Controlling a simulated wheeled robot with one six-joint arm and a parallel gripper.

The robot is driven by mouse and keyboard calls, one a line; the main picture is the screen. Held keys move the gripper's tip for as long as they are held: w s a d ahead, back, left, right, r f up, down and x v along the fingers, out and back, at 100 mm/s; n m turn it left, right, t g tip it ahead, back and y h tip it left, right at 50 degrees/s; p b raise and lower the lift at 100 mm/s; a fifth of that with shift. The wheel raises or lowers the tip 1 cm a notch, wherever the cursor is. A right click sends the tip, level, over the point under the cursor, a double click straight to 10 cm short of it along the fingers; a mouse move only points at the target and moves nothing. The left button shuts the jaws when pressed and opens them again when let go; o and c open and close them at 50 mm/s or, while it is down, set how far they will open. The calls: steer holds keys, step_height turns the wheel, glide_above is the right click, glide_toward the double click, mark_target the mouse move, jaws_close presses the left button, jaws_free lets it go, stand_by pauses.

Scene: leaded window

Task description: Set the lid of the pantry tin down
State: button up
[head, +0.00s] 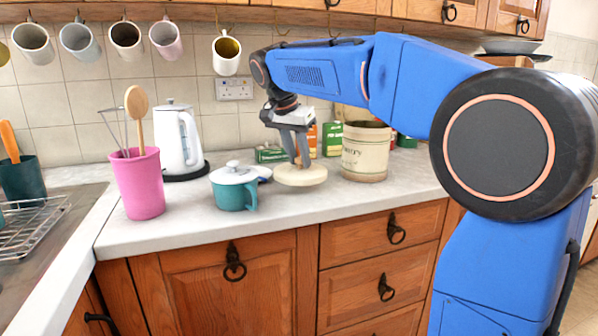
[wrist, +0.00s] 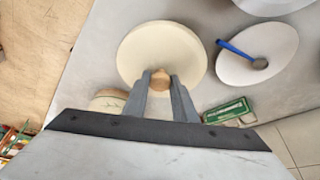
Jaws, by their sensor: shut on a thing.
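The lid of the pantry tin (head: 302,178) is a round cream disc with a knob. My gripper (head: 301,162) points down and is shut on the lid's knob. The wrist view shows the lid (wrist: 160,42) level, with the wooden knob between the fingers (wrist: 160,80). The lid is over the worktop, left of the tin; I cannot tell whether it touches the surface.
A teal pot with a white lid (head: 235,190) stands close left of the lid. A white dish (wrist: 270,45) with a blue-handled spoon (wrist: 240,52) lies near. Green boxes (head: 333,139) stand behind. The worktop (head: 300,205) is clear in front.

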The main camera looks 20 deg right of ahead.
mark_target(297, 162)
steer(key=shift+f, duration=2)
steer(key=o, duration=1)
steer(key=shift+f, duration=0.15)
steer(key=shift+o, duration=0.2)
steer(key=v, duration=1.2)
steer(key=shift+d, duration=0.1)
